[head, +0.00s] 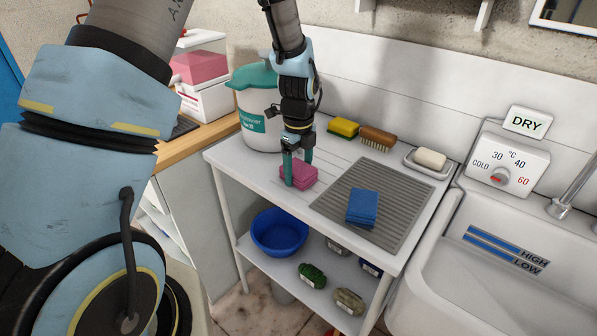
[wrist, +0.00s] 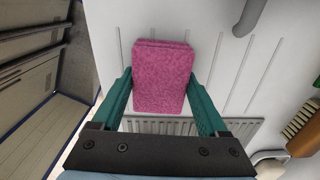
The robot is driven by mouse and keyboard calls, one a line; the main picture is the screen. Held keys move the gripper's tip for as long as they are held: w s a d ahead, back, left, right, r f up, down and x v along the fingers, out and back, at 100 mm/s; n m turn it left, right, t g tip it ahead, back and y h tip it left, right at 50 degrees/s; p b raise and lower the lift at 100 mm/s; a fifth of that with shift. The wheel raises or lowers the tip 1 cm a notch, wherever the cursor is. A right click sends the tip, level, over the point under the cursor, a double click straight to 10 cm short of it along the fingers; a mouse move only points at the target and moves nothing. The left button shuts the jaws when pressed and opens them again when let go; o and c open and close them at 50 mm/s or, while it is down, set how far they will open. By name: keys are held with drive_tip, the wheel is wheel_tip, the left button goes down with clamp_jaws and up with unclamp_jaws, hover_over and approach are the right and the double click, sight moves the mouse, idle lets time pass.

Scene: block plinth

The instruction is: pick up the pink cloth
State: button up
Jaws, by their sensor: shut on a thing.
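The pink cloth (head: 298,175) is a folded stack on the white ribbed drainboard (head: 235,151), left of the grey mat. It also shows in the wrist view (wrist: 163,77), between my gripper's green fingers. My gripper (head: 297,166) reaches down from above and is shut on the cloth, one finger on each side. In the wrist view the fingertips (wrist: 160,84) press against the cloth's left and right edges. Whether the cloth's underside touches the drainboard cannot be told.
A blue cloth (head: 362,206) lies on the grey ribbed mat (head: 392,180). A white tub with a green lid (head: 255,77) stands behind left. A yellow-green sponge (head: 343,127), a brush (head: 378,138) and a soap dish (head: 428,165) line the back. The sink (head: 500,270) is at right.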

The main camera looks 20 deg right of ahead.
sight(299, 167)
wheel_tip(299, 167, up, 10)
drive_tip(key=shift+b, duration=1.25)
